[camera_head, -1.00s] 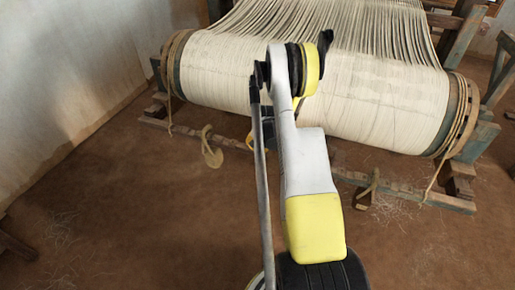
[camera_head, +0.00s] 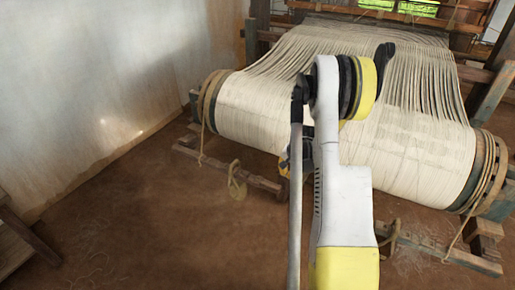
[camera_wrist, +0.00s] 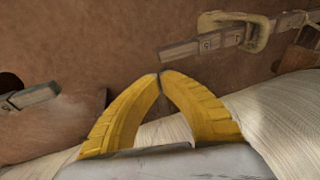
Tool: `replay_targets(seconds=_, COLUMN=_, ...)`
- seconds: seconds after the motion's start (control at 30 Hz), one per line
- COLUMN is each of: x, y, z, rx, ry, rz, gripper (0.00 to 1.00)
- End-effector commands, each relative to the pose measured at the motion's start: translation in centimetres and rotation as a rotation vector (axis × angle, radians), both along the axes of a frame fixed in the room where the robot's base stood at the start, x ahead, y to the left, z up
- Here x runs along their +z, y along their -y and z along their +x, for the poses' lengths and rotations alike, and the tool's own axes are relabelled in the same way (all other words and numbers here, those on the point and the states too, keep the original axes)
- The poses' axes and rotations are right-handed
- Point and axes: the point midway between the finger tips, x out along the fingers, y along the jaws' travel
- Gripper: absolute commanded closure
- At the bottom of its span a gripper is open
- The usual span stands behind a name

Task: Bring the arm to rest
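My gripper (camera_wrist: 159,76) shows in the wrist view as two yellow ribbed fingers. Their tips meet, and nothing shows between them. In the head view my white and yellow arm reaches forward and stands in front of the loom, hiding most of the gripper end. The loom's large roll of pale warp threads (camera_head: 250,112) spans the head view behind the arm. In the wrist view the pale roll (camera_wrist: 285,115) lies below and to the right of the fingers; whether they touch it I cannot tell.
A low wooden beam (camera_head: 262,182) runs along the floor before the roll, with a rope loop (camera_head: 237,181) hanging by it. A pale wall (camera_head: 100,90) stands at left. A wooden piece (camera_head: 25,235) juts in at lower left. The brown floor (camera_head: 160,235) between is clear.

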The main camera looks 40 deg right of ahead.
Motion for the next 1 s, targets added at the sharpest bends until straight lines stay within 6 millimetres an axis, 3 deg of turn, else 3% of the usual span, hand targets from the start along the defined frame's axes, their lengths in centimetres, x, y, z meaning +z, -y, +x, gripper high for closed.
replay_targets(seconds=0.23, x=0.3, y=-0.2, z=0.0, rx=0.004, ry=0.001, rz=-0.001, gripper=1.0)
replay_targets(seconds=0.37, x=2.8, y=-1.9, z=0.9, rx=0.05, ry=0.007, rz=-0.019, gripper=1.0)
replay_targets(seconds=0.47, x=7.0, y=-5.2, z=1.9, rx=0.132, ry=0.017, rz=-0.049, gripper=1.0)
replay_targets(seconds=0.67, x=16.5, y=-14.4, z=2.2, rx=0.348, ry=0.05, rz=-0.136, gripper=1.0)
replay_targets(seconds=0.8, x=21.7, y=-20.9, z=0.5, rx=0.5, ry=0.079, rz=-0.196, gripper=1.0)
replay_targets(seconds=1.0, x=26.5, y=-29.4, z=-4.2, rx=0.714, ry=0.127, rz=-0.282, gripper=1.0)
